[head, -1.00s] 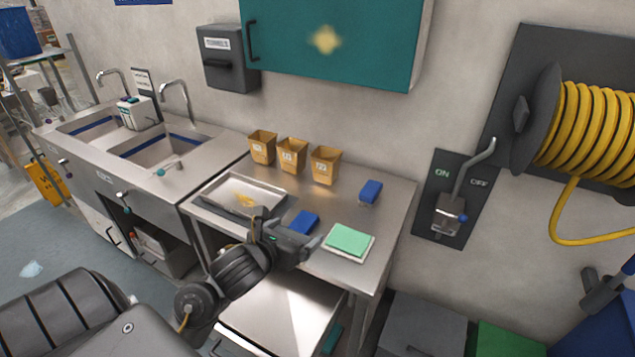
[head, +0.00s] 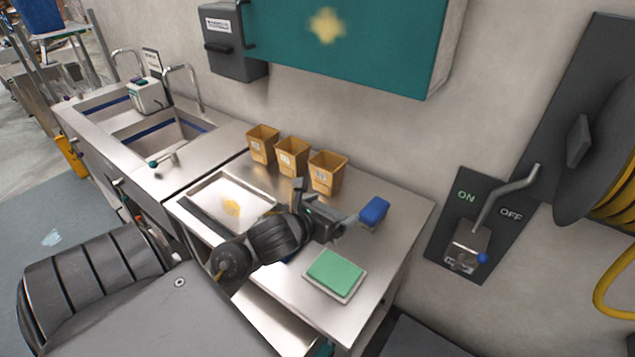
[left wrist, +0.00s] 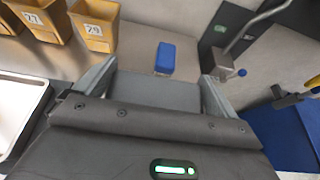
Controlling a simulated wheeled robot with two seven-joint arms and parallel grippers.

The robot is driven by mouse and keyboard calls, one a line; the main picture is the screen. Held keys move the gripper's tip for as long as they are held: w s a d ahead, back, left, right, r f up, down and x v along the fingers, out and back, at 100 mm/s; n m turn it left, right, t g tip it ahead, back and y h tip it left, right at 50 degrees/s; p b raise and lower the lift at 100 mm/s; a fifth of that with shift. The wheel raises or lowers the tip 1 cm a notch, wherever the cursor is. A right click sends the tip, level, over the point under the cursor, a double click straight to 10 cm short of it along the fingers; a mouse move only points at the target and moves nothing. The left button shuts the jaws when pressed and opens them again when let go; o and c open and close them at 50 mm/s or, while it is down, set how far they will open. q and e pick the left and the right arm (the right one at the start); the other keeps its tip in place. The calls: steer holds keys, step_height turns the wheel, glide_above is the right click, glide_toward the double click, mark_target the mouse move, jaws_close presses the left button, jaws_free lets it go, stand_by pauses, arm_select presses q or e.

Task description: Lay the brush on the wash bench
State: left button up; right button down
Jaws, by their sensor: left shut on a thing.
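My left gripper (head: 340,222) is above the steel bench (head: 378,262), in front of the tan bins. In the left wrist view its two fingers (left wrist: 158,82) stand wide apart, shut on a plain grey block (left wrist: 158,92) that fills the space between them. I take this block to be the brush; its bristles and underside are hidden. The sink unit (head: 190,160) adjoins the bench on the left. A blue block (head: 374,211) lies on the bench just beyond the fingertips, apart from them; it also shows in the left wrist view (left wrist: 165,56). My right gripper is not in view.
Three tan bins (head: 292,158) stand along the wall. A shallow steel tray (head: 225,188) lies left of my gripper. A green-topped pad (head: 335,270) lies near the front. A lever switch (head: 470,245) is on the wall at right. Bare bench lies right of the pad.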

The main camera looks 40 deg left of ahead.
mark_target(331, 206)
arm_select(q)
steer(key=shift+w+a+f+b, duration=0.55)
steer(key=shift+w+f+b, duration=0.1)
steer(key=shift+b, duration=0.55)
steer(key=shift+w+a+f+b, duration=0.15)
steer(key=shift+w+b, duration=0.35)
steer(key=shift+b, duration=0.5)
steer(key=w+a+f+b, duration=0.1)
steer(key=w+a+f, duration=0.2)
steer(key=w+a+f+b, duration=0.2)
steer(key=w+a+f, duration=0.2)
steer(key=shift+w+a+f, duration=0.1)
steer(key=shift+f, duration=0.15)
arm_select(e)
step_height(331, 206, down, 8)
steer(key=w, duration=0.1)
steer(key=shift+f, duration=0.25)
arm_select(q)
steer(key=shift+f+b, duration=0.1)
steer(key=shift+b, duration=0.2)
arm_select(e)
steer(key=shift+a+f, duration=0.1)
